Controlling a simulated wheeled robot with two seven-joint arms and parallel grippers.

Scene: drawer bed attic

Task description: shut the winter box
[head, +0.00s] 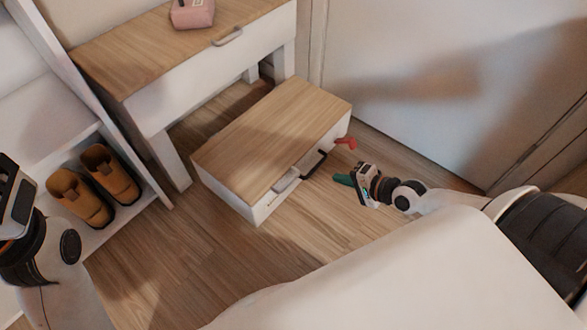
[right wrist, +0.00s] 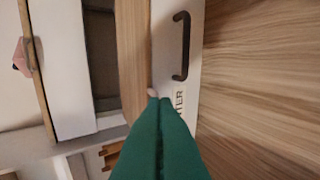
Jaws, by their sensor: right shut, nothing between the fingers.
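The winter box (head: 268,140) is a white box with a wood-coloured lid, standing on the floor. The lid lies flat over it; I cannot tell whether it is fully closed. A black handle (head: 313,164) and a pale grey piece (head: 287,180) sit along its front edge. The right wrist view shows the handle (right wrist: 181,46) and lettering ending in "TER" on the white front. My right gripper (head: 343,180) has green fingers, shut and empty, just in front of the box. Its fingertips (right wrist: 160,98) overlap the lid edge in the wrist view; contact is unclear. My left gripper (head: 12,195) shows only partly, its fingers out of view.
A red piece (head: 346,142) sticks out at the box's right end. A wood-topped white drawer unit (head: 180,50) with a pink object (head: 192,13) on it stands behind. Brown shoes (head: 80,195) rest on the left shelf. Floor in front of the box is clear.

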